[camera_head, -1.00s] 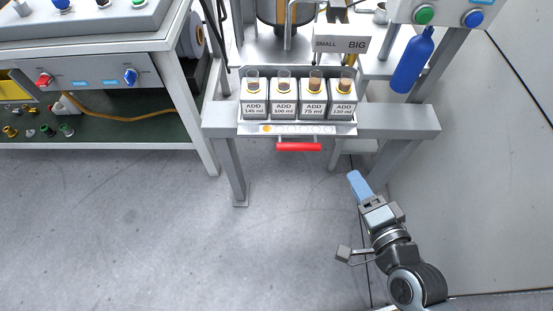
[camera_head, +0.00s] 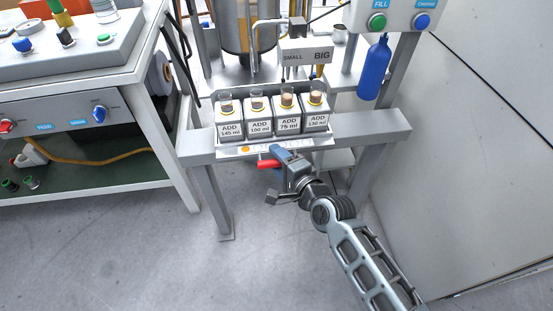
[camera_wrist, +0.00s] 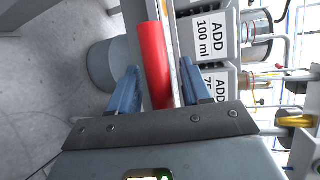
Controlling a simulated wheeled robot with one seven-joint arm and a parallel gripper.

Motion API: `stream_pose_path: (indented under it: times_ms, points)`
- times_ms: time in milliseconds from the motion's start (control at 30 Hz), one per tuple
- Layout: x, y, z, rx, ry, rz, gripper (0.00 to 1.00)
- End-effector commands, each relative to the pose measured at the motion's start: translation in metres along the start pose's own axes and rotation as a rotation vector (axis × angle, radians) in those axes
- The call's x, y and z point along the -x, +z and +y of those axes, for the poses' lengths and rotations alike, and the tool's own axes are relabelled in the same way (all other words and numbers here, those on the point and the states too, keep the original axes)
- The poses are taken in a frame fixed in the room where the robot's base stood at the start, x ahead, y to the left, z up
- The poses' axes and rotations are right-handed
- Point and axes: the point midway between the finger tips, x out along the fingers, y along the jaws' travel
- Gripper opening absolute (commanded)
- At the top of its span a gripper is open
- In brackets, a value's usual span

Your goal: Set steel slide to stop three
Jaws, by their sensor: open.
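The steel slide (camera_head: 228,152) is a shallow metal tray on the grey frame's front beam. It carries several labelled bottles, and its front lip shows an orange dot, with other marks partly hidden by my gripper. Its red handle (camera_head: 267,163) sticks out below the lip. My gripper (camera_head: 277,157) has blue fingers and is at the handle. In the wrist view the open fingers (camera_wrist: 160,88) stand on either side of the red handle (camera_wrist: 155,65). A gap shows at the left finger; contact on the right cannot be told.
The bottles (camera_head: 258,124) read ADD with different amounts. A SMALL/BIG sign (camera_head: 306,56) and a steel vessel (camera_head: 248,28) are behind them. A blue bottle (camera_head: 374,70) hangs at right. A workbench (camera_head: 160,100) stands left. The floor in front is clear.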

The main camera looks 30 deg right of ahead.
Motion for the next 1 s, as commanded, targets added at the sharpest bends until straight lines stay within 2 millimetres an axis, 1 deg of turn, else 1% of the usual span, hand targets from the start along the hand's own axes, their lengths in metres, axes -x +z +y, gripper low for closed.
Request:
stream_pose_path:
  times_ms: [100, 367, 467, 867, 900, 1000]
  points:
    - [-0.0069, 0.0, 0.0002, 0.0, 0.0, 0.0, 0.48]
    - [-0.0081, -0.0001, -0.0001, 0.0, 0.0, 0.0, 0.48]
    - [-0.008, -0.0002, -0.0001, 0.001, 0.0, 0.001, 0.41]
    - [-0.0079, -0.0002, 0.0, 0.001, 0.0, 0.001, 0.02]
    - [-0.0078, -0.0002, 0.0001, 0.001, 0.0, 0.001, 0.0]
    - [-0.0078, -0.0002, 0.0001, 0.001, 0.0, 0.001, 0.0]
